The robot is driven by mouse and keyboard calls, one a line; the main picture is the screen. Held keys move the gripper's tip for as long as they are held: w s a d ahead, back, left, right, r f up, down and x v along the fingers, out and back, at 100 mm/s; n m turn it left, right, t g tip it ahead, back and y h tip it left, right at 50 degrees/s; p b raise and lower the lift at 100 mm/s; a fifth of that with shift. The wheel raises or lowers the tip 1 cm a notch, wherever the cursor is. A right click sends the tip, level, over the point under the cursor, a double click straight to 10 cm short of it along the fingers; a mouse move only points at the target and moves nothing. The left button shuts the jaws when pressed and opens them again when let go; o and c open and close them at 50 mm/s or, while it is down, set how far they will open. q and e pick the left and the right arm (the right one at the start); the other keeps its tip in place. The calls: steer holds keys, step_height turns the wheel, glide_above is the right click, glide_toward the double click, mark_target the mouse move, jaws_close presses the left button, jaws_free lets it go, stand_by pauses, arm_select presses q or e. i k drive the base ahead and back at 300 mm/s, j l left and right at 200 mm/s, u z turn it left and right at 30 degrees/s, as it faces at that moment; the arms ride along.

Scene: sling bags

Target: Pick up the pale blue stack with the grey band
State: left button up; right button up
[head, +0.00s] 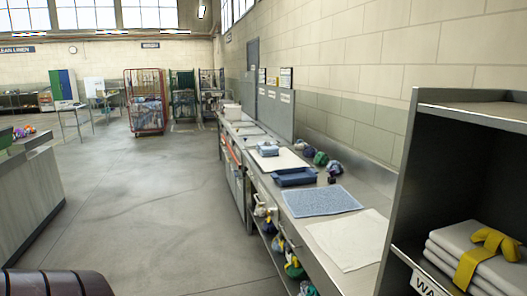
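A small pale blue stack (268,148) sits on the long bench along the right wall, on a white sheet near a dark blue tray. It is far off and small; a darker strip seems to cross it, but I cannot make out the band's colour. Neither of my grippers shows in the head view.
The bench (325,235) bears a dark blue tray (296,177), a blue speckled mat (320,201) and a white cloth (350,238). Wrapped bundles line its back. A dark shelf unit (440,150) at right holds a grey stack with a yellow band (480,255). Open floor (160,200) lies left of the bench.

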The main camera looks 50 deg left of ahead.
mark_target(267, 149)
steer(key=u, duration=1.7)
steer(key=i+j+u, duration=0.15)
steer(key=i+u, duration=0.2)
steer(key=i, duration=0.15)
steer(key=i+u, duration=0.3)
steer(key=i, duration=0.95)
steer(key=i+j, duration=0.1)
steer(key=i, duration=2.45)
steer(key=i+j+z, duration=0.1)
steer(key=i+z, duration=0.25)
steer(key=i, duration=0.2)
steer(key=i+j+z, duration=0.35)
steer(key=i, duration=0.15)
steer(key=i+j+z, duration=0.15)
steer(key=i+z, duration=0.25)
steer(key=i+j+z, duration=0.2)
steer(key=z, duration=0.25)
